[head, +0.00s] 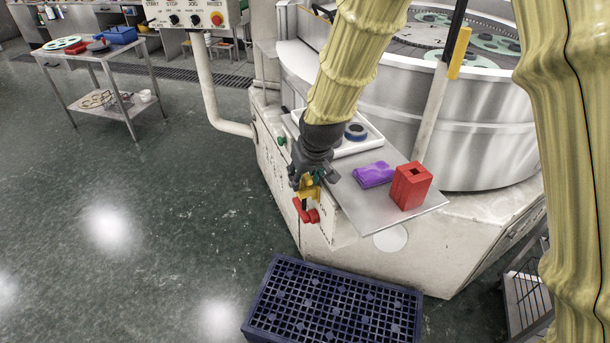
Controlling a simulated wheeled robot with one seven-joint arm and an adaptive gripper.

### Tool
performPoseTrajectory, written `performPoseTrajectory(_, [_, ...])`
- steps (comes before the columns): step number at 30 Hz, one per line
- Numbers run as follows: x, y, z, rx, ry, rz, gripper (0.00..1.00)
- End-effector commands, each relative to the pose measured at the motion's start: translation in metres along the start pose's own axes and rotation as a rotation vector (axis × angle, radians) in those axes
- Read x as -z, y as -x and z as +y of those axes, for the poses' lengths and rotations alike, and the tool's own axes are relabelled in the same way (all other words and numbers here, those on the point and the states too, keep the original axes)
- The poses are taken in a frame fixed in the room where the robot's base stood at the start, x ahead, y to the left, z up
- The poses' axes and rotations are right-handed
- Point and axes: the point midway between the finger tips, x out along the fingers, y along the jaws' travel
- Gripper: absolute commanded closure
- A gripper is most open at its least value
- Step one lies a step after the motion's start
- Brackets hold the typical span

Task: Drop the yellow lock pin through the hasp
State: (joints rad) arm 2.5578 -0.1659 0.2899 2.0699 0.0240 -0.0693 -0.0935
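My gripper (312,182) is dark grey and points down at the front left edge of the machine's steel shelf. A small yellow piece (309,192) shows at its fingertips, just above a red handle-like part (306,211) on the machine's side. The yellow piece looks like the lock pin, but the fingers hide part of it, and I cannot tell if they grip it. The hasp cannot be made out clearly; the red part is in its likely area. I cannot tell if yellow and red touch.
On the steel shelf (434,199) stand a red block with a square hole (410,187) and a purple cloth (373,174). A white tray (374,146) holds a dark ring (355,131). A blue crate (334,306) lies on the floor below.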

Motion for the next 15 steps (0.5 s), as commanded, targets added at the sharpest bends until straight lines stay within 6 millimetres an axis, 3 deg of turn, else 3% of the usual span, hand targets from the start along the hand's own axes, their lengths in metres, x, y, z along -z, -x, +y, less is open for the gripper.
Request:
performPoseTrajectory(7, [0.001, 0.006, 0.001, 0.0, -0.001, 0.001, 0.6])
performPoseTrajectory(15, [0.001, 0.04, 0.0, 0.0, 0.0, 0.003, 0.6])
